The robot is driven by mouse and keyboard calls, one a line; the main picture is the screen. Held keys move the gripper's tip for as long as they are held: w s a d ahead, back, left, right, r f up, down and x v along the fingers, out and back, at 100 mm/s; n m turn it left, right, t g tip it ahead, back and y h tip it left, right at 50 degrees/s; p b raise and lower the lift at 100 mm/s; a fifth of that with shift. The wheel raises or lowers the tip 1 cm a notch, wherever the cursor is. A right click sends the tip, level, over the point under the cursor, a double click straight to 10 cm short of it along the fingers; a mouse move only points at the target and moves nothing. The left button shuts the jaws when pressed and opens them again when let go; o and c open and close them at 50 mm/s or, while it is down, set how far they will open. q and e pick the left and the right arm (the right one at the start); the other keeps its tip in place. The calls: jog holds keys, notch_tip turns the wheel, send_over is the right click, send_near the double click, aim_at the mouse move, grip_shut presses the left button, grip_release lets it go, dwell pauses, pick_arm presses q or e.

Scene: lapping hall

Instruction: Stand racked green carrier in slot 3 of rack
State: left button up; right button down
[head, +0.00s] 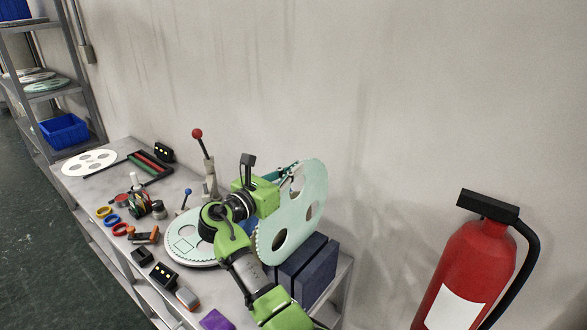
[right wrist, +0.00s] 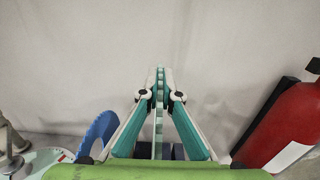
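The green carrier (head: 314,190) is a pale green toothed disc with round holes. My right gripper (head: 290,178) is shut on its upper part and holds it upright. In the right wrist view the carrier (right wrist: 158,135) is edge-on between the converging fingers (right wrist: 160,85). The dark blue rack (head: 316,268) stands below and behind the carrier at the table's right end. The carrier and my arm hide part of the rack, so its slots and any contact with the carrier cannot be made out. My left gripper is not in view.
A round lapping plate (head: 180,250) with a pale green disc lies left of my arm. A blue toothed disc (right wrist: 98,130) stands left of the fingers. A red fire extinguisher (head: 468,270) is at the right. The wall is close behind; small tools crowd the table's left side.

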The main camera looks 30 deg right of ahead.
aim_at(278, 224)
jog(key=shift+f+b, duration=1.9)
jog(key=shift+f, duration=1.85)
jog(key=shift+f+b, duration=1.65)
jog(key=shift+f, duration=1.25)
jog(key=c, duration=2.2)
grip_release()
jog(key=shift+s+f, duration=0.1)
jog(key=shift+f, duration=0.1)
jog(key=v, duration=0.7)
jog(key=shift+a+r, duration=0.2)
jog(key=shift+a, duration=0.15)
jog(key=shift+s, duration=0.1)
